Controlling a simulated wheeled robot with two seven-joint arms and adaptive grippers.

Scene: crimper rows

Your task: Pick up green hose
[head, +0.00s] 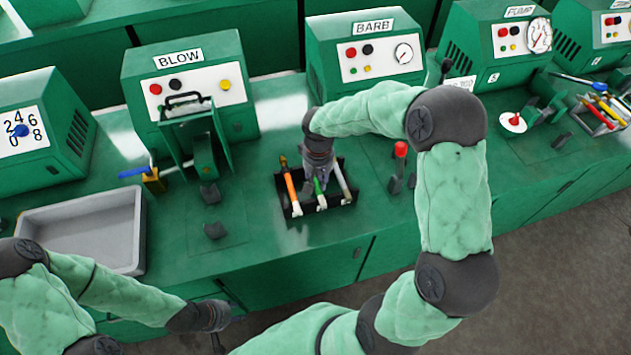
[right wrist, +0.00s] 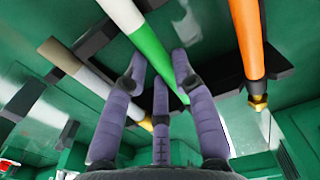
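The green hose (head: 318,187), with a white end, lies between an orange hose (head: 291,189) and a white-grey hose (head: 343,183) in a black rack (head: 299,214) on the bench. In the right wrist view the green hose (right wrist: 152,55) runs diagonally past my fingertips. My right gripper (head: 318,176) is over the rack at the green hose. Its fingers (right wrist: 160,72) are spread, with the hose between or just beyond their tips; contact is unclear. My left gripper (head: 228,334) is low at the front left, away from the rack, its fingers apart.
A grey tray (head: 132,262) is at the bench's left. The BLOW machine (head: 190,88) and BARB machine (head: 372,55) stand behind the rack. A red-knobbed lever (head: 400,150) is right of it. Bare bench lies in front of the rack.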

